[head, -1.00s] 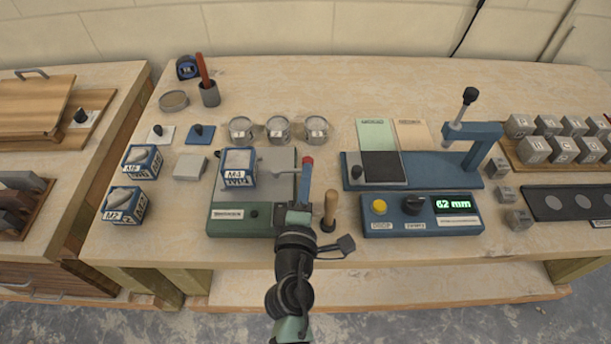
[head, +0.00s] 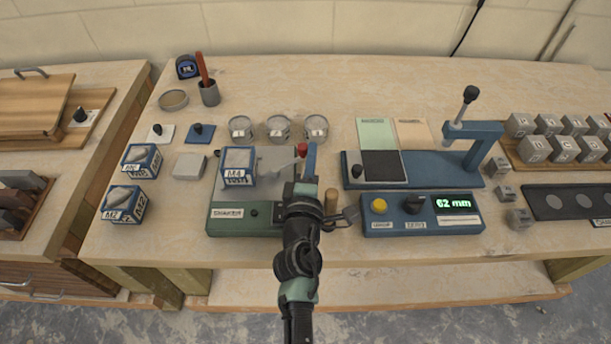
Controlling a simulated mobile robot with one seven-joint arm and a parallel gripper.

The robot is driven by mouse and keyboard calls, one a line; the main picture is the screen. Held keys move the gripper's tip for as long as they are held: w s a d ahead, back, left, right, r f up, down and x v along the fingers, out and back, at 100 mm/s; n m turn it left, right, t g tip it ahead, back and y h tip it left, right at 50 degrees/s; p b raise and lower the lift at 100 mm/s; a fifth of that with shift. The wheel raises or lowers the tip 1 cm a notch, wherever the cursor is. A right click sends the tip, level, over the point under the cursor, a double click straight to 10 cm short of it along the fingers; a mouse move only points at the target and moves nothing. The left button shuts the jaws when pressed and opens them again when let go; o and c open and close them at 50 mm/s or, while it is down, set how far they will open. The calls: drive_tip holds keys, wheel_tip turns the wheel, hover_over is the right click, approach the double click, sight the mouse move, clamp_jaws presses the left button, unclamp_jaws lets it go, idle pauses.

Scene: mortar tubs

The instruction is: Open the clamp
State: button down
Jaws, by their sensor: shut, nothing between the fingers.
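The clamp (head: 284,157) stands at the right side of a green-based fixture (head: 230,222) in the head view. Its grey arm reaches left towards a blue and white block marked M4 (head: 238,166), and its red knob (head: 302,149) is at the right end. My gripper (head: 304,184) is shut and empty, just in front of the clamp at its right side. A blue upright strip stands beside the red knob. My gripper and arm hide the lower right of the clamp, so I cannot tell whether they touch.
A wooden-handled tool (head: 331,201) stands close to the right of my gripper, partly hidden. A blue console (head: 385,228) and a blue press stand (head: 470,172) are farther right. Several glass-topped tins (head: 278,128) stand behind the clamp. Blue M blocks (head: 124,203) are at left.

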drive_tip(key=shift+w+a, duration=0.1)
drive_tip(key=shift+w, duration=0.4)
idle(1.6)
drive_tip(key=s, duration=0.4)
drive_tip(key=s+a+b, duration=0.1)
drive_tip(key=s, duration=0.8)
drive_tip(key=shift+a+r+b, duration=0.25)
drive_tip(key=shift+a+b, duration=0.05)
drive_tip(key=shift+b, duration=0.1)
drive_tip(key=shift+w, duration=0.1)
